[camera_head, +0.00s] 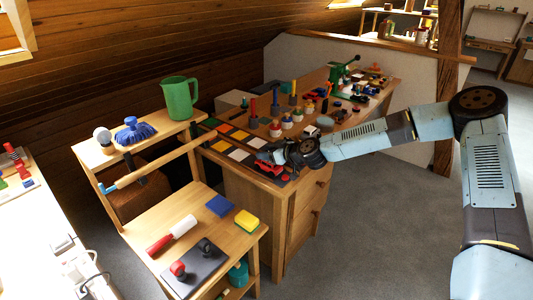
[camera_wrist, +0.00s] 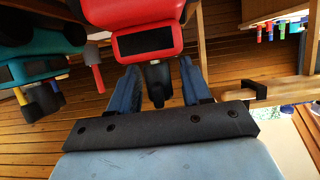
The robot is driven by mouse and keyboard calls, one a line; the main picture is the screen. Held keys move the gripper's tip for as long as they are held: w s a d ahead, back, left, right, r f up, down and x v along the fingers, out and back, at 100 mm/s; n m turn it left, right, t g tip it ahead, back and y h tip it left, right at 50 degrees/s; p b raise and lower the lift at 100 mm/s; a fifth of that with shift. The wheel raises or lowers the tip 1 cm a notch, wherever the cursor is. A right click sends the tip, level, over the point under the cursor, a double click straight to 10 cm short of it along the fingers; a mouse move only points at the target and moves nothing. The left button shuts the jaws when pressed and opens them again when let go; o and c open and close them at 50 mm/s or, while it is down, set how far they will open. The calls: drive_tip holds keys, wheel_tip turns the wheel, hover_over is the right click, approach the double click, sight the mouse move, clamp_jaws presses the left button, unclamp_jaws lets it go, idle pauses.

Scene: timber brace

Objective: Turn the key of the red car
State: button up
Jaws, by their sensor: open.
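The red car (camera_head: 269,168) sits at the front edge of the wooden workbench top in the head view, partly hidden by my gripper. In the wrist view the red car (camera_wrist: 135,18) fills the top centre, with a dark panel on its near face. A black key-like piece (camera_wrist: 157,82) sticks out below that panel. My gripper (camera_wrist: 158,80) is open, with one blue finger on each side of the black piece. I cannot tell whether either finger touches it. In the head view my gripper (camera_head: 268,156) is just above and beside the car.
Coloured tiles (camera_head: 238,136) and several small toys and pegs crowd the bench behind. A green jug (camera_head: 180,98) stands on the left shelf, with a long wooden rod (camera_head: 160,164) nearby. In the wrist view a teal and black object (camera_wrist: 40,55) is close on the left.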

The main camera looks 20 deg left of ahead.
clamp_jaws()
idle(0.4)
drive_tip(key=shift+m+t, duration=0.3)
drive_tip(key=m+t+h, duration=0.2)
drive_tip(key=m+t, duration=0.1)
drive_tip(key=m+t+h, duration=0.1)
drive_tip(key=shift+w+d+r+m+t+h, duration=0.15)
drive_tip(key=shift+w+m+t+h, duration=0.15)
drive_tip(key=m+t+h, duration=0.2)
drive_tip(key=m+h, duration=0.3)
drive_tip(key=shift+w+d+t, duration=0.25)
drive_tip(key=shift+d+t, duration=0.1)
drive_tip(key=shift+t, duration=0.05)
drive_tip(key=m+h, duration=0.1)
drive_tip(key=h, duration=0.1)
drive_tip(key=m+h, duration=0.4)
drive_tip(key=shift+d, duration=0.35)
drive_tip(key=shift+s+d+m+g+h, duration=0.15)
drive_tip(key=shift+m+g+h, duration=0.1)
drive_tip(key=shift+m+h, duration=0.55)
drive_tip(key=shift+w+d+m+g+h, duration=0.1)
drive_tip(key=shift+m+g+h, duration=0.2)
drive_tip(key=shift+m+h, duration=0.45)
drive_tip(key=shift+s+d+m+g+h, duration=0.15)
drive_tip(key=shift+m+g+h, duration=0.1)
drive_tip(key=shift+m+h, duration=0.5)
drive_tip(key=shift+h, duration=0.3)
